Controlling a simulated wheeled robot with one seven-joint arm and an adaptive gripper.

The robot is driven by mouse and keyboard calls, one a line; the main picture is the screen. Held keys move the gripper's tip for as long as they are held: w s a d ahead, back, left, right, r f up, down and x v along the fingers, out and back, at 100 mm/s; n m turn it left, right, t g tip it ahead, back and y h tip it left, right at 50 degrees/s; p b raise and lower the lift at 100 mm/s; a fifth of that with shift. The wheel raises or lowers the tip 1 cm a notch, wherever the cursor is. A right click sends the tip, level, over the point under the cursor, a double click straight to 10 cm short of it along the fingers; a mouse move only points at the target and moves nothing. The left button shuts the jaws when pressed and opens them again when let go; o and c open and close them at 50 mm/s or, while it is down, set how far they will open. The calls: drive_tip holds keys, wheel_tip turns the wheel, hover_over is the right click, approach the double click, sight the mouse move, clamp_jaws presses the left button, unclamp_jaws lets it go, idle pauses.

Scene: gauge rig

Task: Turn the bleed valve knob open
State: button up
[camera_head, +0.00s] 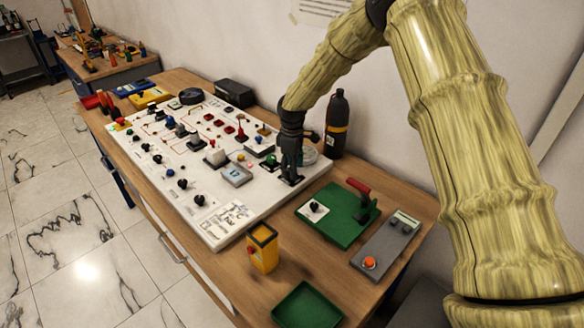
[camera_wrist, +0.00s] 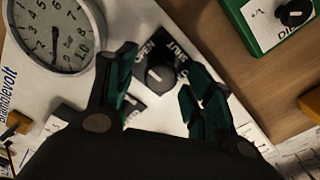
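A black round knob (camera_wrist: 159,78) with a pale pointer line sits on a dark square plate marked "SHUT" on one side. It is on the white panel (camera_wrist: 165,112), beside the dial gauge (camera_wrist: 55,32). In the wrist view, my gripper (camera_wrist: 160,64) is open, with its dark green fingers to the left and right of the knob. I cannot tell whether either finger touches it. In the head view, my gripper (camera_head: 291,172) points down at the panel's right end and hides the knob.
The white panel (camera_head: 215,228) carries several other knobs and switches. A black bottle (camera_head: 337,125) stands behind my gripper. A green board with a red-handled lever (camera_head: 340,228), a grey box with an orange button (camera_head: 386,244) and a yellow device (camera_head: 262,249) are nearby.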

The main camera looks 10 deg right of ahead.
wheel_tip(320, 180, up, 12)
idle(0.8)
